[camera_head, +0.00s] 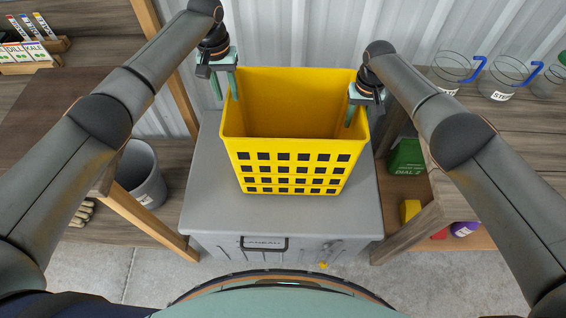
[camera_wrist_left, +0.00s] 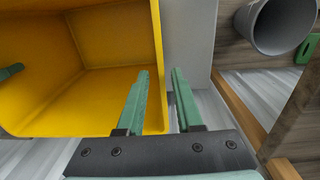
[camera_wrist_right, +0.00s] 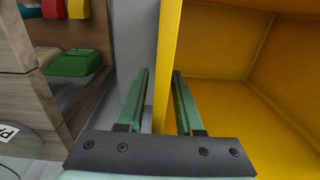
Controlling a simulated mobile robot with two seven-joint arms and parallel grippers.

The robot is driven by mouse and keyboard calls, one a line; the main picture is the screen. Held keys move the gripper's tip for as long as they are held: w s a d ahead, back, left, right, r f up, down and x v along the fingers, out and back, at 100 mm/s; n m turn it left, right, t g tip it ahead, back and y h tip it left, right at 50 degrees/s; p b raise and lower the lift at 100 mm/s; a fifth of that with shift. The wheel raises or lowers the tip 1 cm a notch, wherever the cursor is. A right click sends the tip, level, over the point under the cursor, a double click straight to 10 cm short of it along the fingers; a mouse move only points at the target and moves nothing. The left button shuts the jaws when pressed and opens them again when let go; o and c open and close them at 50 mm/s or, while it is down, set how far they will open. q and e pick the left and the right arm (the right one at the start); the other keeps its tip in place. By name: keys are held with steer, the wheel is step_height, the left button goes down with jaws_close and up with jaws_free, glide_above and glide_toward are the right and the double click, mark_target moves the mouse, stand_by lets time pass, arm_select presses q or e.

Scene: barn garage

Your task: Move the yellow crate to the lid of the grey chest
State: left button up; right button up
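The yellow crate (camera_head: 290,158) is upright over the lid of the grey chest (camera_head: 285,215) and appears to stand on it, near its middle and back. My left gripper (camera_head: 224,84) straddles the crate's left wall, one finger inside and one outside. In the left wrist view the fingers (camera_wrist_left: 162,100) are apart, with a gap beside the wall. My right gripper (camera_head: 357,105) straddles the right wall the same way. In the right wrist view its fingers (camera_wrist_right: 160,100) are also apart around the wall. The crate looks empty; its underside is hidden.
Wooden shelving stands on both sides of the chest. A grey bucket (camera_head: 142,175) is at left. A green box (camera_head: 407,157) and a yellow item (camera_head: 410,210) sit on the lower right shelf. Jars (camera_head: 500,78) stand at upper right. A corrugated wall is behind.

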arm_select(q)
step_height(320, 180, up, 4)
steer(key=shift+f, duration=0.15)
arm_select(e)
steer(key=shift+r, duration=0.15)
steer(key=r, duration=1.1)
steer(key=shift+d+r, duration=0.2)
steer(key=shift+r, duration=0.15)
